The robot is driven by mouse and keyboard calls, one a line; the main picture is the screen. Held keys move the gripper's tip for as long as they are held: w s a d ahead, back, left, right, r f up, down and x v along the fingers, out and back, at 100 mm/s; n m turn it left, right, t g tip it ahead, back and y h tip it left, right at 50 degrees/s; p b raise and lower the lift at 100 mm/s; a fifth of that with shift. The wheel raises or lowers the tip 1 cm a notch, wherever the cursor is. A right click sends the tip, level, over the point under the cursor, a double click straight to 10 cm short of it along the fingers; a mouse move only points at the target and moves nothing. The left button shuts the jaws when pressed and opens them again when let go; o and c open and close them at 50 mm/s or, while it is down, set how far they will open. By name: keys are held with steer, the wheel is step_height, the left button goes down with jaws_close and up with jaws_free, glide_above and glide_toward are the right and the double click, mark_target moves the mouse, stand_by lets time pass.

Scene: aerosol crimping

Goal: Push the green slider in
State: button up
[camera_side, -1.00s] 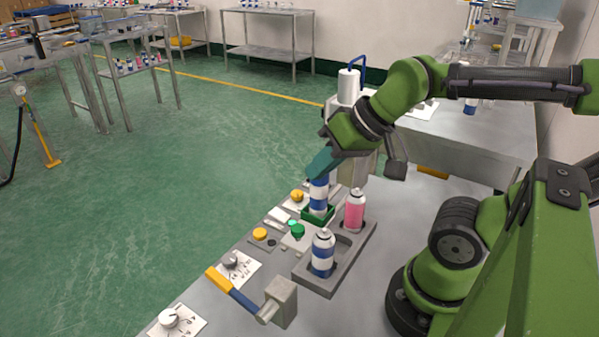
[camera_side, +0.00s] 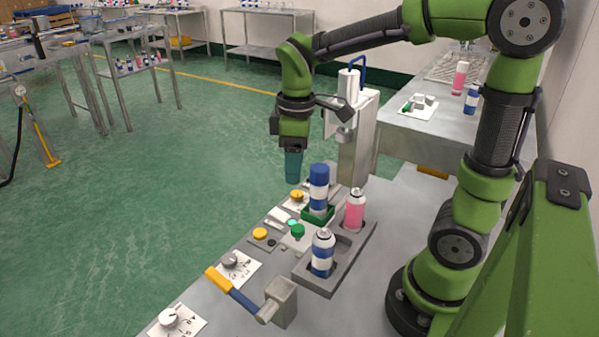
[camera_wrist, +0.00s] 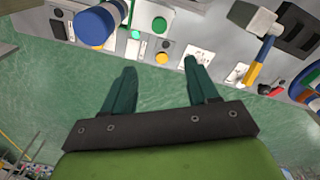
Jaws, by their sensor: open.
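The green slider (camera_side: 318,213) is a small green holder on the bench in the side view, in front of the grey press column. A tall blue-and-white can (camera_side: 319,186) with a blue cap stands upright in it. The can's blue top (camera_wrist: 95,25) fills the upper left of the wrist view and hides most of the slider; a green edge shows beside it. My gripper (camera_side: 292,181) points down with teal fingers, left of the can and apart from it. In the wrist view my gripper (camera_wrist: 158,70) is open and empty, over the floor beside the bench edge.
A pink can (camera_side: 354,210) and a blue-white can (camera_side: 323,252) stand in a grey rack right of the slider. The press (camera_side: 352,135) rises behind. Buttons, including a green one (camera_side: 298,231), and a yellow-handled lever (camera_side: 230,290) line the bench's left side.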

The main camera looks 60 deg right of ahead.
mark_target(297, 227)
steer(key=f+n, duration=0.1)
steer(key=f, duration=0.7)
steer(key=f+n, duration=0.1)
steer(key=f, duration=0.7)
steer(key=shift+s+d+f, duration=0.1)
steer(key=shift+s, duration=0.1)
steer(key=shift+c, duration=0.4)
jaws_close()
